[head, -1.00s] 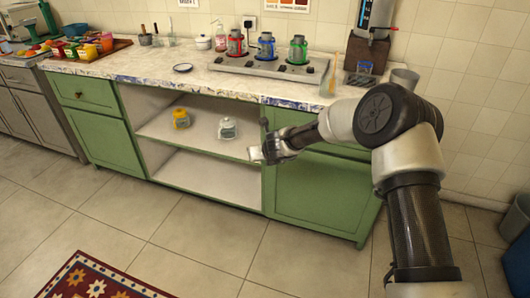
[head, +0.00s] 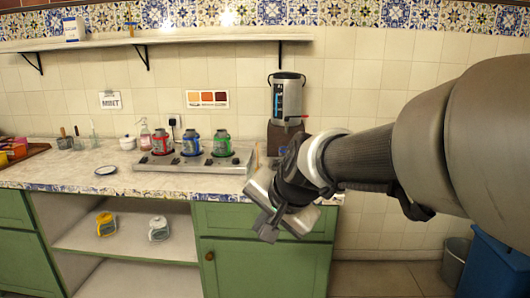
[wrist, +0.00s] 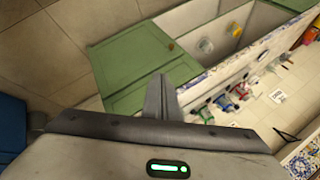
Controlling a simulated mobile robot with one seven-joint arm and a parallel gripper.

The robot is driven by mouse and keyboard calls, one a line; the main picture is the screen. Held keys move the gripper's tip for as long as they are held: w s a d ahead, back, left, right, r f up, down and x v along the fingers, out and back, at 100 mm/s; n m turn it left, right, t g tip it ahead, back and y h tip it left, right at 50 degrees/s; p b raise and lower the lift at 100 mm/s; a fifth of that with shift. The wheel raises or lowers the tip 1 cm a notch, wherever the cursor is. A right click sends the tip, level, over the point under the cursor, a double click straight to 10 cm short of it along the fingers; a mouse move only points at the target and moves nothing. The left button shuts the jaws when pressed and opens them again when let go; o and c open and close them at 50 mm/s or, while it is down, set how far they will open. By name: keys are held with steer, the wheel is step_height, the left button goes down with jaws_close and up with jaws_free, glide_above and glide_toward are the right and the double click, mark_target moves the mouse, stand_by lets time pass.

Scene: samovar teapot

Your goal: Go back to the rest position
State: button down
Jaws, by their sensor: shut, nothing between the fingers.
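My gripper (head: 268,222) is raised in front of the counter's right part in the head view, its fingers shut and empty. In the wrist view the shut fingers (wrist: 161,98) point toward the green cabinet and its open shelves. My arm reaches in from the right side of the head view.
Red (head: 162,142), blue (head: 191,143) and green (head: 222,144) teapots stand on the stove (head: 190,164). A samovar (head: 286,100) stands behind my gripper. Yellow (head: 105,224) and white (head: 158,228) pots sit on the cabinet shelf. A blue bin (head: 498,262) is at lower right.

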steer(key=s+d+n+g+h+p, duration=0.1)
steer(key=s+d+n+h, duration=0.4)
steer(key=s+d, duration=1.2)
step_height(320, 180, up, 26)
steer(key=s+a+n+y+p, duration=0.1)
steer(key=a+p, duration=0.1)
steer(key=p, duration=2.4)
steer(key=shift+s+a, duration=0.2)
steer(key=shift+s, duration=0.1)
